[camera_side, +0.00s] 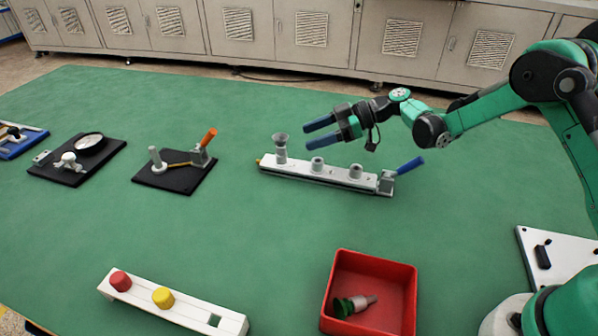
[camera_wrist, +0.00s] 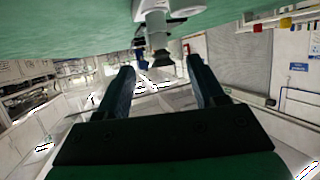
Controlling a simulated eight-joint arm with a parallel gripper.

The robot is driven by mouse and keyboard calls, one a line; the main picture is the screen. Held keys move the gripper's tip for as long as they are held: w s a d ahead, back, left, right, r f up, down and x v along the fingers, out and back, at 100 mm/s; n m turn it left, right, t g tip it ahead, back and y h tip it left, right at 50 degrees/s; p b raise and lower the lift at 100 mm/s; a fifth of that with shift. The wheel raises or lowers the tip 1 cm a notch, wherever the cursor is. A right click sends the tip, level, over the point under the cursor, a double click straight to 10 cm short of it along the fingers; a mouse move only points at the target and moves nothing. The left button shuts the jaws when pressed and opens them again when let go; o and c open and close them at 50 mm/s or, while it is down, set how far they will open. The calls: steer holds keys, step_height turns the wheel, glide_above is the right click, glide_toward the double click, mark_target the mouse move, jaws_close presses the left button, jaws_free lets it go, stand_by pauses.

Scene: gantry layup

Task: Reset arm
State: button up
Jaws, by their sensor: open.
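My gripper (camera_side: 306,135) is open and empty, with its two blue fingers apart and pointing left above the green table. It is over a long white fixture (camera_side: 317,173) that carries a grey funnel-like post, two short round fittings and a blue lever (camera_side: 410,165). The fingers are above and to the right of the funnel-topped post (camera_side: 281,150), apart from it. In the wrist view, the open fingers (camera_wrist: 158,66) frame a grey post with a dark flared end (camera_wrist: 160,60).
A red tray (camera_side: 340,265) holding a green-and-grey part (camera_side: 354,305) stands at the front. A white bar (camera_side: 185,308) carries red and yellow knobs. A black plate with an orange lever (camera_side: 207,137) and another black fixture (camera_side: 75,170) lie left. Green table between them is clear.

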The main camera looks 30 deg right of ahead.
steer(key=r+m+h, duration=0.1)
steer(key=s+r+m, duration=0.1)
steer(key=s+r+m+h, duration=0.1)
steer(key=r, duration=0.1)
steer(key=shift+s+a+h, duration=0.1)
steer(key=shift+a+h, duration=0.05)
steer(key=shift+h, duration=0.15)
steer(key=s+d+r+m+h, duration=0.1)
steer(key=s+d+m+h, duration=0.1)
steer(key=s+m+h, duration=0.3)
steer(key=s+d+r+m+t+h, duration=0.1)
steer(key=s+d+r+m+h, duration=0.1)
steer(key=s, duration=1)
steer(key=shift+s+d+r+m+t+h, duration=0.35)
steer(key=shift+d+m+h, duration=0.45)
steer(key=shift+m+h, duration=0.7)
